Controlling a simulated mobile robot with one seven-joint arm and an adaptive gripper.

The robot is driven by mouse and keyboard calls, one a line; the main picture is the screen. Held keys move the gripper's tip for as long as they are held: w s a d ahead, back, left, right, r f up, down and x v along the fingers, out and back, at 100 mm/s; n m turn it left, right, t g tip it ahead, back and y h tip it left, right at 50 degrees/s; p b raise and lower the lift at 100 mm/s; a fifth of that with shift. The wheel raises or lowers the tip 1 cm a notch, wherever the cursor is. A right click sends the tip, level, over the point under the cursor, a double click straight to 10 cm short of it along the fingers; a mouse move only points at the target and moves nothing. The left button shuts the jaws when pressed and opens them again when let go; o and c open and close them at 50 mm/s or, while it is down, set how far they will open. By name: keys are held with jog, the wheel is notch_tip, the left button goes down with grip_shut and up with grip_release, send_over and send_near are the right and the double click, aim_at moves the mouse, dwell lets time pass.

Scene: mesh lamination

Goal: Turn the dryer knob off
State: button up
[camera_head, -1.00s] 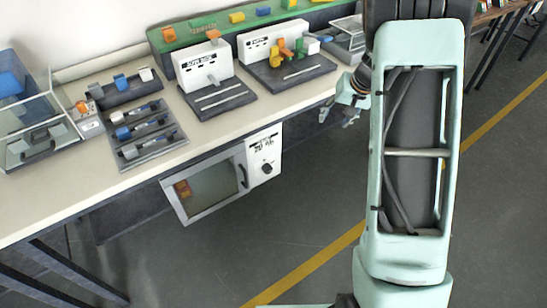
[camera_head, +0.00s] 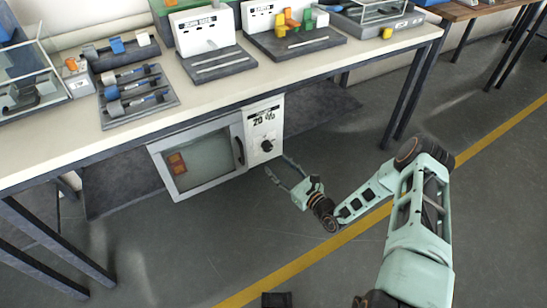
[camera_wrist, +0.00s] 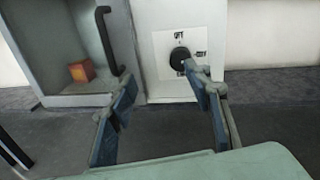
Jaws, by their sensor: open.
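The dryer (camera_head: 192,158) is a white box with a glass door, hung below the workbench. Its black knob (camera_head: 267,146) sits on the white control panel (camera_head: 262,117) right of the door. In the wrist view the knob (camera_wrist: 180,58) has a label around it with "OFF" above; the other labels are too small to read surely. My gripper (camera_head: 279,170) is open and empty, just below and right of the panel in the head view. In the wrist view my gripper (camera_wrist: 158,95) has its fingers spread, with the knob ahead, between and beyond the tips. The right finger partly covers the label's lower right.
The dryer door has a dark handle (camera_head: 239,150) left of the panel, and an orange block (camera_head: 177,163) shows behind the glass. The workbench top (camera_head: 205,92) with tools is above. Bench legs (camera_head: 410,95) stand to the right. Floor in front is clear.

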aim_at(269, 149)
jog(key=w+a+m+b, duration=0.1)
jog(key=w, duration=0.2)
jog(key=w+a+f+m+t+h+b, duration=0.1)
jog(key=w, duration=0.2)
jog(key=w+a+m+t+b, duration=0.1)
jog(key=w+a, duration=0.1)
jog(key=w, duration=0.1)
jog(key=shift+w+f+h, duration=0.3)
jog(key=shift+f+h, duration=0.05)
jog(key=shift+h, duration=0.05)
jog(key=c, duration=1.1)
